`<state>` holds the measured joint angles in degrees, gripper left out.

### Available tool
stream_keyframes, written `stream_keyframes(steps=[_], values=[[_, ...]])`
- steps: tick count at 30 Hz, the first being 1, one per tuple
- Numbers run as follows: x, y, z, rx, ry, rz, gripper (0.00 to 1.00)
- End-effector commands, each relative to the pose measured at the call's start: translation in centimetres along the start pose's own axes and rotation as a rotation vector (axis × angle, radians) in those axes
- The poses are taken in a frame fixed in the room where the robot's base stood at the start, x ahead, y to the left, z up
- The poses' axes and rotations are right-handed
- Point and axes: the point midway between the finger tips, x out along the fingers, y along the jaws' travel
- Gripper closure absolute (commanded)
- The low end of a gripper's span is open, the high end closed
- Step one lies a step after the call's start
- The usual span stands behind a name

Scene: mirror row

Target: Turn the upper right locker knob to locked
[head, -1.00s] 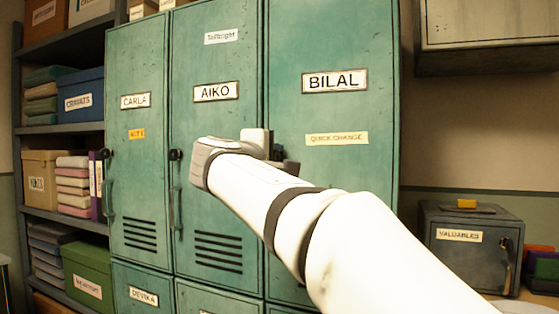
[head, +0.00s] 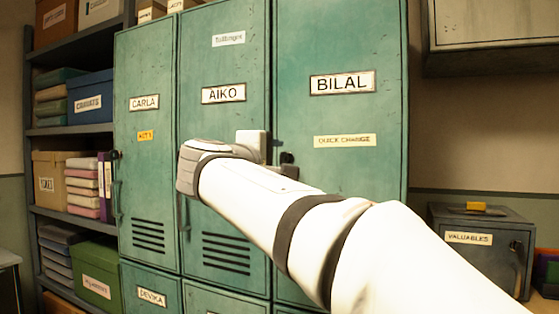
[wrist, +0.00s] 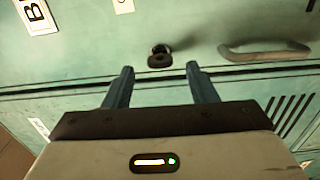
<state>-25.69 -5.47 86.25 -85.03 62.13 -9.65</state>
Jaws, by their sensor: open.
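The upper right locker is the green door labelled BILAL (head: 385,135). Its small dark knob (head: 287,158) shows at the door's left edge, just past my wrist. In the wrist view the knob (wrist: 160,56) sits on the green door beside a grey pull handle (wrist: 265,51). My gripper (wrist: 160,68) is open, with its two blue-grey fingers apart and nothing between them. The knob appears just beyond the fingertips, roughly centred between them. Contact is not visible. In the head view my arm hides the fingers and the handle.
The AIKO locker (head: 225,65) and CARLA locker (head: 145,75) stand to the left. A shelf with boxes (head: 90,96) is at far left. A VALUABLES safe (head: 480,265) stands at lower right, below a wall cabinet (head: 490,25).

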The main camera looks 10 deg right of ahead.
Motion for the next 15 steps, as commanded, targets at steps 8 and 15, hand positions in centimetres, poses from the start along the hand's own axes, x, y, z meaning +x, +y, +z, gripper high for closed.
stream_keyframes(steps=[8,15], values=[[-3.4,0.0,0.0,0.001,0.001,0.000,0.48],[-3.7,0.0,0.1,0.001,0.000,0.000,0.48]])
